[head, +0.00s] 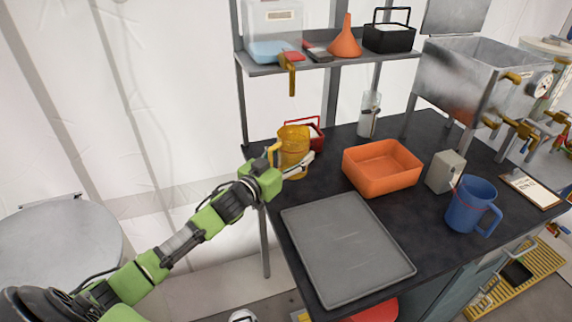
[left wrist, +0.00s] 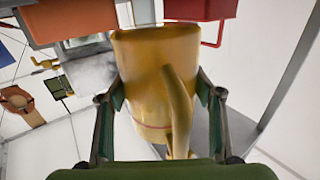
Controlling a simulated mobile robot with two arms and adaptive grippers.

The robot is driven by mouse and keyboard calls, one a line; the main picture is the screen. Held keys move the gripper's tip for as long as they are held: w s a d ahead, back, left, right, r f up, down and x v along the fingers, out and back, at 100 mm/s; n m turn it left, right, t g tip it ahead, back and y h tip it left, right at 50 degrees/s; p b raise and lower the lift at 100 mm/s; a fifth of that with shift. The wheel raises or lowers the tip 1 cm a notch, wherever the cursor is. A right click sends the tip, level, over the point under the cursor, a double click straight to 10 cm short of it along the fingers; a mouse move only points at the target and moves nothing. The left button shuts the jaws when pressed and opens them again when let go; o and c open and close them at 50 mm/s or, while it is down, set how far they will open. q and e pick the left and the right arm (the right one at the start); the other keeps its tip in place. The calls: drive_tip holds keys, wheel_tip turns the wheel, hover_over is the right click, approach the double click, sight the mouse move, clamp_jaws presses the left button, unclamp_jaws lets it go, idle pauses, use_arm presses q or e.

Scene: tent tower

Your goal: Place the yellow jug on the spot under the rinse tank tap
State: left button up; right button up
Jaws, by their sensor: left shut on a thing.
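The yellow jug (head: 293,150) is upright at the back left corner of the dark bench, below a brass tap (head: 291,74) at the shelf's front edge. My left gripper (head: 297,167) is shut on the jug. The left wrist view shows the jug (left wrist: 150,60) between the two fingers, its handle toward the camera. I cannot tell whether its base touches the bench. A pale, see-through tank (head: 272,20) with a label stands on the shelf behind the tap; the label is unreadable. No marked spot shows under the tap. My right gripper is not in view.
A red-handled caddy (head: 318,136) stands close behind the jug. An orange bin (head: 382,168), grey tray (head: 345,248), grey box (head: 445,172) and blue jug (head: 470,205) occupy the bench (head: 330,182). A metal tank (head: 462,80) stands at right.

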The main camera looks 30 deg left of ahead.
sight(286, 166)
use_arm(q)
drive_tip(key=shift+w+a+f, duration=0.15)
drive_tip(key=shift+a+f, duration=0.8)
drive_tip(key=shift+f, duration=0.15)
wheel_tip(286, 166, down, 3)
drive_tip(key=shift+a+f+p, duration=0.1)
drive_tip(key=shift+p, duration=0.2)
drive_tip(key=shift+f, duration=0.15)
drive_tip(key=o, duration=1.2)
drive_tip(key=shift+c, duration=0.2)
drive_tip(key=s+a+b, duration=0.1)
drive_tip(key=s, duration=1.1)
drive_tip(key=shift+a, duration=0.3)
